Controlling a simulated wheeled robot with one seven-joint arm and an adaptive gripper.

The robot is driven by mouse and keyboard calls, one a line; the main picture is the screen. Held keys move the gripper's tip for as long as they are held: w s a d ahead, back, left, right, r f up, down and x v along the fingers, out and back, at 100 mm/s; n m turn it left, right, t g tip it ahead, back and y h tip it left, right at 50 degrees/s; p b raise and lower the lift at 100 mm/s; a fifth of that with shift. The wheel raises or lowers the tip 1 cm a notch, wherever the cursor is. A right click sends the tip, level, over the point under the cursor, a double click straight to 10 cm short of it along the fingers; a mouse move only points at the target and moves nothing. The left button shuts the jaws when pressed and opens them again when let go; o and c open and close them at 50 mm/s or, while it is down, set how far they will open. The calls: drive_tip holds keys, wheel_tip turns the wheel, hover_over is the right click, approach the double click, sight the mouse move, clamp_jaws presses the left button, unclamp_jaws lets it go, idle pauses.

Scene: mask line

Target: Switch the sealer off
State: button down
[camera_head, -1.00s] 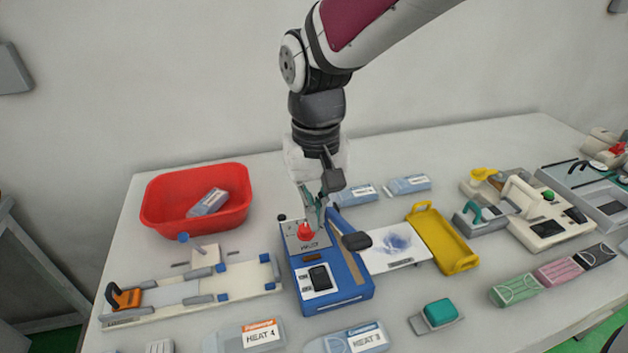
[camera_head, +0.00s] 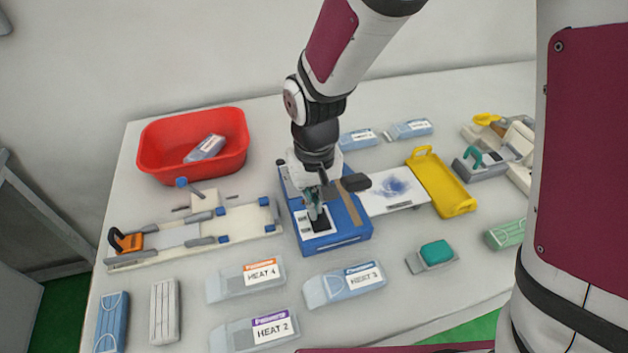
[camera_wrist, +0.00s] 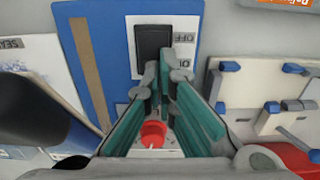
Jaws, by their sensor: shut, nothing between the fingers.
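The sealer (camera_head: 347,234) is a blue box on the table, in the middle of the head view. Its black rocker switch (camera_wrist: 153,42) sits in a white panel with OFF lettering, at the top of the wrist view. The switch (camera_head: 320,225) is partly hidden by my gripper in the head view. My gripper (camera_head: 316,213) is shut and empty, pointing down over the panel. In the wrist view its fingertips (camera_wrist: 165,68) are close beside the switch; I cannot tell whether they touch it. A red knob (camera_wrist: 152,134) shows between the fingers. The rocker's tilt is unclear.
A white board (camera_head: 390,205) and a yellow tray (camera_head: 442,182) lie right of the sealer. A jig with blue stops (camera_head: 240,222) is to the left, a red bin (camera_head: 165,160) behind it. HEAT packs (camera_head: 345,288) lie in front. My arm covers the right side.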

drive_tip(key=shift+f, duration=0.15)
drive_tip(key=shift+w+f+g, duration=0.2)
drive_tip(key=shift+f+g, duration=0.2)
drive_tip(key=shift+g, duration=0.3)
drive_tip(key=shift+f, duration=0.2)
